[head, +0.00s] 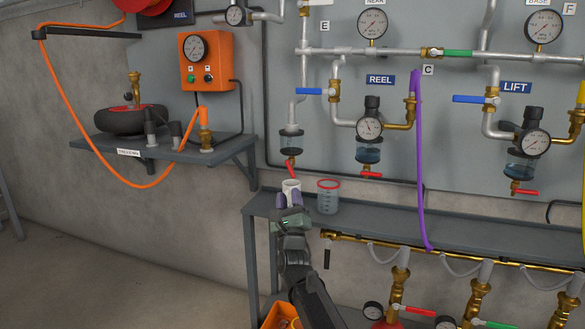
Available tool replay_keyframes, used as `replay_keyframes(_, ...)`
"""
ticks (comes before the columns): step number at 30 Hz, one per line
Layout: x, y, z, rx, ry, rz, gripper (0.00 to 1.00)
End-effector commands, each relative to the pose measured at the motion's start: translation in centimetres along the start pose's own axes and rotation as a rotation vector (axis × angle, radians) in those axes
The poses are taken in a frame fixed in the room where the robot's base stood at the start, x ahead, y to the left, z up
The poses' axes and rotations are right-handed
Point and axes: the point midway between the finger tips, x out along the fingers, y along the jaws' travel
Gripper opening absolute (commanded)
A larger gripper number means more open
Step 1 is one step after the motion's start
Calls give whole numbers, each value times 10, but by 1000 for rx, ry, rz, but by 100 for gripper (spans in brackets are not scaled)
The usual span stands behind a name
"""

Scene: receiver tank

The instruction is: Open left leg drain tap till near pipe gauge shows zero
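The left leg drain tap (291,164), with a red lever, hangs under a small clear bowl (291,142) at the foot of the left pipe leg. Its lever slants; I cannot tell how far it is open. My gripper (290,198) is just below the tap, with its purple fingertips on either side of a white cup (291,185). It appears shut on the cup, whose lower part is hidden. The near pipe gauge (373,24), a white dial labelled NEAR, is at the top; its reading is too small to tell.
A red-rimmed clear beaker (328,197) stands on the grey bench (380,220) right of the cup. The REEL bowl's red tap (371,174) and a purple hose (419,160) are further right. A wall shelf (180,152) is left.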

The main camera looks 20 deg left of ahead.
Motion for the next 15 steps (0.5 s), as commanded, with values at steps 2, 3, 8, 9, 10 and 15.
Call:
replay_keyframes(2, 23, -2, 4, -1, 0, 0, 36)
replay_keyframes(3, 33, -2, 4, -1, 0, 0, 36)
replay_keyframes(8, 72, -2, 5, 0, 1, 0, 36)
replay_keyframes(9, 80, -2, 4, 0, 1, 0, 36)
replay_keyframes(10, 84, -2, 4, 0, 1, 0, 36)
replay_keyframes(15, 93, 0, 1, 0, 1, 0, 36)
